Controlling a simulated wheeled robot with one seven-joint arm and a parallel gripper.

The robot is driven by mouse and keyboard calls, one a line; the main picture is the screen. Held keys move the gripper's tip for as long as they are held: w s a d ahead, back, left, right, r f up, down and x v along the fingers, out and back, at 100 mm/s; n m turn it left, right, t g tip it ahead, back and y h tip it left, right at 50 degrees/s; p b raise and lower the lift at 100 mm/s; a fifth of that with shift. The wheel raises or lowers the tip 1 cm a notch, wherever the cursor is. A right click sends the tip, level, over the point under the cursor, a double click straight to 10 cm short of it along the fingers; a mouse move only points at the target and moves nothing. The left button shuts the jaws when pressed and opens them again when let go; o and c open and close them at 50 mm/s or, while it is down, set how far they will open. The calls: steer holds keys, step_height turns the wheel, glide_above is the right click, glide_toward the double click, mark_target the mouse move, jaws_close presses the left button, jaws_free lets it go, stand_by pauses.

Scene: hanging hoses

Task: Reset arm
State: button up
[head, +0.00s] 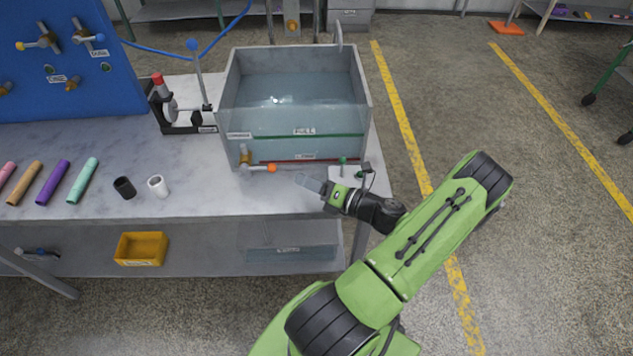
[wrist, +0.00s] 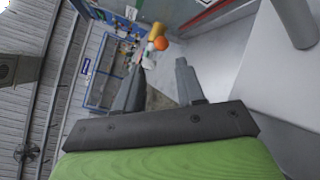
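My green arm reaches up from the bottom of the head view. My gripper (head: 309,183) is over the front right part of the grey workbench, just in front of the clear water tank (head: 290,150). In the wrist view my gripper (wrist: 158,80) shows two grey fingers spread apart with nothing between them. An orange-handled brass tap (head: 258,167) on the tank's front is left of and behind the gripper. The tap also shows beyond the fingers in the wrist view (wrist: 159,43).
On the bench (head: 210,195) lie a white cup (head: 157,186), a black cup (head: 124,188) and several coloured tubes. A blue panel (head: 75,75) stands at the back left. The floor (head: 530,200) to the right is clear.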

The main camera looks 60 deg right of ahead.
steer(key=shift+s, duration=1.2)
